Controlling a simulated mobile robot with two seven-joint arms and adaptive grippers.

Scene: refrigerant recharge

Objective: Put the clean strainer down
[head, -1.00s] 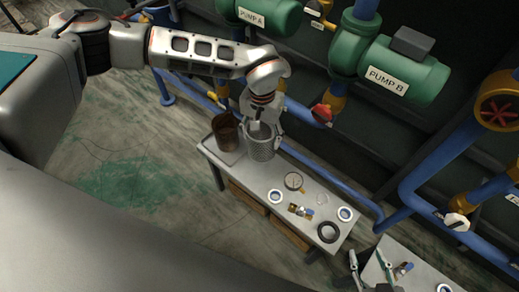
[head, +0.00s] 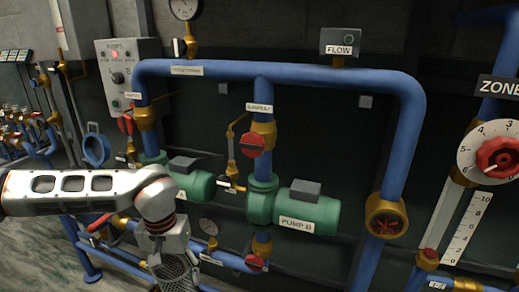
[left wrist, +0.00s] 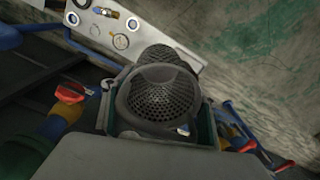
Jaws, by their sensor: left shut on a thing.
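The clean strainer (head: 178,272), a grey perforated metal basket, hangs under my left gripper (head: 168,255) at the bottom edge of the head view. Its lower part is cut off there. In the left wrist view the strainer (left wrist: 160,95) fills the middle, its round rim towards the camera, and my left gripper (left wrist: 160,125) is shut on it. I cannot tell whether the strainer touches the surface below. My right gripper is out of view.
Blue pipes with red-handled valves and green pump B (head: 305,212) stand behind my left arm. A pale bench (left wrist: 140,52) with rings, a gauge and a small valve shows at the upper left of the left wrist view. Green-stained floor lies at its right.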

